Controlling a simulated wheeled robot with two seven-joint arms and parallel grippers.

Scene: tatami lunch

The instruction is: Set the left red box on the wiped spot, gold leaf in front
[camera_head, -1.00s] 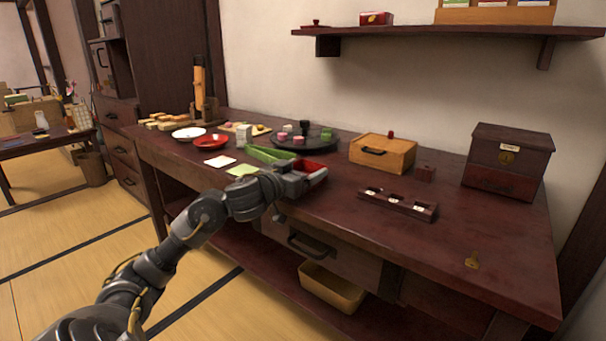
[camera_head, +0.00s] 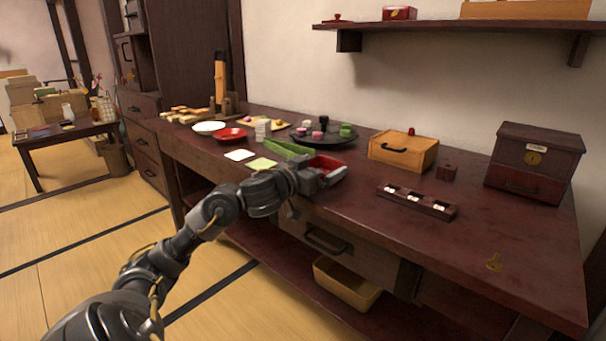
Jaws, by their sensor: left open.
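An open red box (camera_head: 334,165) with a dark rim sits near the table's front edge, left of centre. My left gripper (camera_head: 318,178) is open at its near side and hides part of it; I cannot tell if they touch. No gold leaf shows on the box from here. A closed red box (camera_head: 399,13) with a gold mark is on the wall shelf. I cannot make out a wiped spot for certain. My right gripper is not in view.
A green tray (camera_head: 287,149) is beside the red box. Behind are a dark round tray (camera_head: 300,139) with small items and a wooden box (camera_head: 402,153). A narrow three-part holder (camera_head: 447,212) and a dark chest (camera_head: 533,163) stand right. The table's front right is mostly clear.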

